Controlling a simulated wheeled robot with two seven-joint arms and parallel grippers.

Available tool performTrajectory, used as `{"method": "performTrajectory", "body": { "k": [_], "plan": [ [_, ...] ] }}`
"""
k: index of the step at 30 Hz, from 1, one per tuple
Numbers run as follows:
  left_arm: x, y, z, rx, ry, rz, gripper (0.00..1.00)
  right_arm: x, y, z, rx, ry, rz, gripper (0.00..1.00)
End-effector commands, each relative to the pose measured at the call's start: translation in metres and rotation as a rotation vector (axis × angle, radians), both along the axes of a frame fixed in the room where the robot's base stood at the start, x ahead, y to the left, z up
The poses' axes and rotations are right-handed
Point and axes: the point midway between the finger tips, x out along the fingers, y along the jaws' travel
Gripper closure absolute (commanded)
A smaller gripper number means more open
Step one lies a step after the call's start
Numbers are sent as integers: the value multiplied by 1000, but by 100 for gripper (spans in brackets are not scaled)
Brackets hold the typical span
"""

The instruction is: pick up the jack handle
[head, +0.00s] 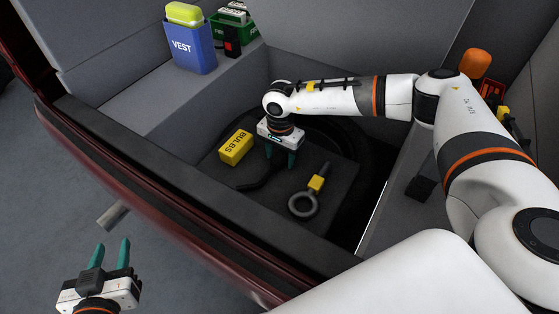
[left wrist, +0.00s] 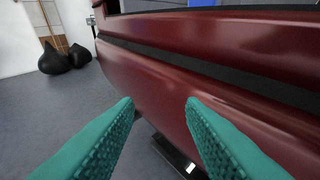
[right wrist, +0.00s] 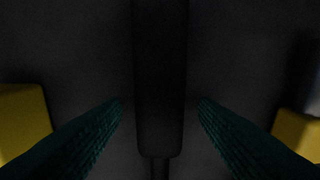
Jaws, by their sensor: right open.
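The jack handle (right wrist: 160,80) is a dark bar with a thinner rod at its lower end in the right wrist view. It lies between the two spread teal fingers of my right gripper (right wrist: 160,103), with a gap on each side. In the head view my right gripper (head: 280,158) points down over the dark tray in the car boot. A black curved rod (head: 255,184), apparently part of the handle, shows below it; the rest is hidden or too dark to tell. My left gripper (head: 111,248) is open and empty outside the boot, before the dark red bumper (left wrist: 200,70).
A blue VEST box (head: 190,45) stands on the left ledge. The boot sill (head: 200,205) runs along the front.

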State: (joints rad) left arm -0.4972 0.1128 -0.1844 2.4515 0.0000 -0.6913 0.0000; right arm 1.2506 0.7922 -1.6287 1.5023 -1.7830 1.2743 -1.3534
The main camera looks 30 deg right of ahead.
Motion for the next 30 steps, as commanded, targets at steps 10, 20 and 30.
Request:
{"method": "performTrajectory", "body": {
  "k": [10,20,30],
  "plan": [
    [1,-1,3,-4,-18,-1,64,0,0,-2,0,0,0,57],
    [1,-1,3,-4,-18,0,64,1,0,-1,1,-2,0,100],
    [-6,3,-8,15,66,4,64,1,0,14,3,-4,-1,100]
  ]
}}
